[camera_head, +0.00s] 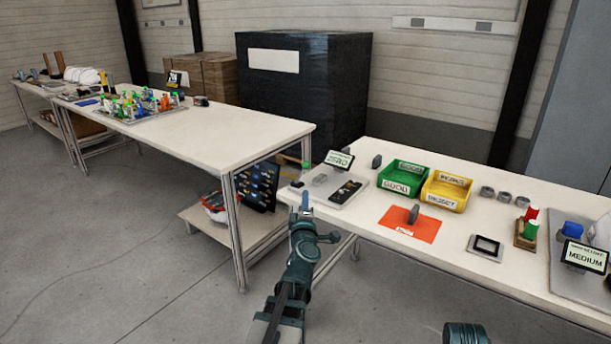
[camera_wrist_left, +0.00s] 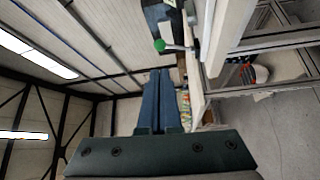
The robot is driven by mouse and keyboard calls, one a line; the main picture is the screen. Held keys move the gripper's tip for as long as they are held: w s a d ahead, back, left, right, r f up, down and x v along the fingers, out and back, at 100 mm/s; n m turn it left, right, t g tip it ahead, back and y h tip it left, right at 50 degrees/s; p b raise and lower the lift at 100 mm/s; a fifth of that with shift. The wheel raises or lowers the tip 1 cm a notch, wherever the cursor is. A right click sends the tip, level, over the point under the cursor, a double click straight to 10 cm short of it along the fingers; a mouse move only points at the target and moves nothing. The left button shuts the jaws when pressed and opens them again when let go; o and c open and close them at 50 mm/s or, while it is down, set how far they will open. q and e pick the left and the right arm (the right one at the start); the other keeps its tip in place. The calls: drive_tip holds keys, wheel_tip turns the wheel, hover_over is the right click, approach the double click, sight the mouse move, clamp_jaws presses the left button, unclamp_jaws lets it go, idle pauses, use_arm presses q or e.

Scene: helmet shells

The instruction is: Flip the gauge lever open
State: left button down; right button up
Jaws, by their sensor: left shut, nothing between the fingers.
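The gauge (camera_head: 333,190) is a grey plate on the left end of the right-hand table, with a small display (camera_head: 339,160) that seems to read ZERO. A small green knob (camera_head: 306,165) shows at its left side. In the left wrist view, a green ball (camera_wrist_left: 160,46) sits on the end of a pale rod, just beyond my fingertips and apart from them. My left gripper (camera_head: 305,196) is shut and empty, in front of the table's left corner near the gauge. It also shows in the left wrist view (camera_wrist_left: 160,72).
Right of the gauge stand a green bin (camera_head: 402,179) and a yellow bin (camera_head: 446,191). An orange mat (camera_head: 410,225) bears a grey part. A second display (camera_head: 584,256) reads MEDIUM.

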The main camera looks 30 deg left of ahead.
sight(306, 168)
use_arm(q)
drive_tip(key=p+x, duration=0.1)
drive_tip(key=x, duration=1.3)
drive_tip(key=shift+w+d, duration=0.1)
use_arm(e)
drive_tip(key=shift+r, duration=0.6)
